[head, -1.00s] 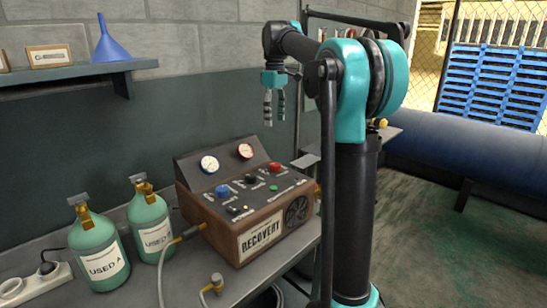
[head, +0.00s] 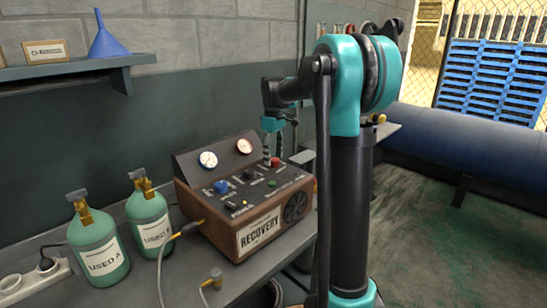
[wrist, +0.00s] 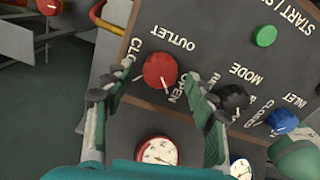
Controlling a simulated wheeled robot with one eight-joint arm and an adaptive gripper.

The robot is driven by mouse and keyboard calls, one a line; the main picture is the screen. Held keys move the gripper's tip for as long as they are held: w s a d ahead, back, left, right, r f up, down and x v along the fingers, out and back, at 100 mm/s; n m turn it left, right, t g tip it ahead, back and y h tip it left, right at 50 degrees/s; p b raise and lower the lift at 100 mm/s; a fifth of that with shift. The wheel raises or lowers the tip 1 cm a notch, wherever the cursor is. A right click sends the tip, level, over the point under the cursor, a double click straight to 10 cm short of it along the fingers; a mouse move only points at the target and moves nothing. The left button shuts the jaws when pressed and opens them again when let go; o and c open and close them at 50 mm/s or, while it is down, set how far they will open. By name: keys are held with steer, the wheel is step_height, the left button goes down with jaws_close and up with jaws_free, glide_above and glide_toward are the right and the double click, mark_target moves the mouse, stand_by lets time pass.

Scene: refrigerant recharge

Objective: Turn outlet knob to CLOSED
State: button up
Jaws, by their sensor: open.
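The outlet knob (wrist: 160,70) is red and round, on the dark sloped panel of the recovery machine. CLOSED is lettered to its left and OPEN to its right in the wrist view. A white mark on the knob appears to lie toward OPEN, though it is small. In the head view the red knob (head: 277,162) is beside my fingertips. My gripper (head: 271,160) is open and points down over the panel. In the wrist view my gripper (wrist: 147,92) has one finger on each side of the knob, with no clear contact.
A black mode knob (wrist: 234,97) is close to my right finger in the wrist view. A blue inlet knob (wrist: 282,122), a green button (wrist: 264,36) and two gauges (head: 208,159) are also on the machine (head: 262,233). Green cylinders (head: 150,217) stand to the left.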

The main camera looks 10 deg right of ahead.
steer(key=shift+f, duration=0.35)
steer(key=shift+c, duration=0.5)
steer(key=c, duration=1.1)
steer(key=shift+o, duration=0.2)
